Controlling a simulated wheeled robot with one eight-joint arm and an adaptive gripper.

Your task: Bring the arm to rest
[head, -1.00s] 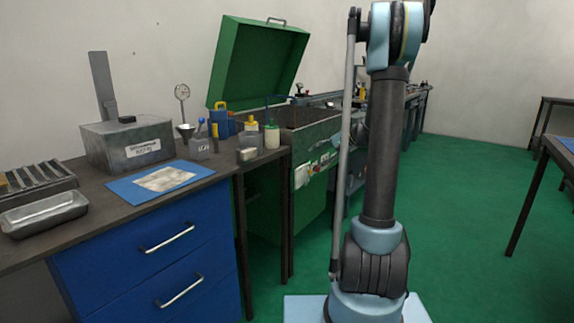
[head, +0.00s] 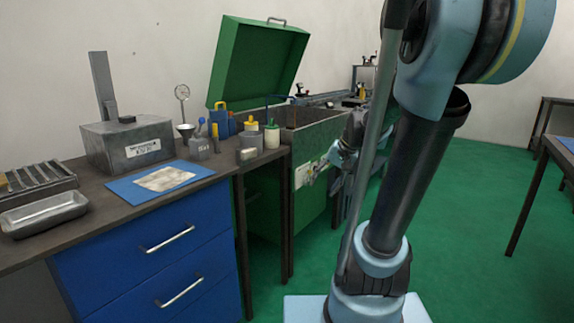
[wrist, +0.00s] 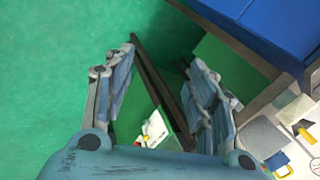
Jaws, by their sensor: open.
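My arm (head: 412,185) stands up from its light blue base, and its upper part leans to the right, close to the head camera. My gripper (head: 322,172) shows small behind the arm, in front of the green tank's side. In the wrist view my gripper (wrist: 162,62) has its two grey-blue fingers spread apart with nothing between them. Beyond the gap lie the green floor and a dark table leg. A white label plate with a small red part (wrist: 155,128) shows on the tank.
A green tank with a raised lid (head: 258,62) stands beside a dark bench with blue drawers (head: 150,250). Another table (head: 560,150) is at right. Green floor (head: 475,225) is clear between.

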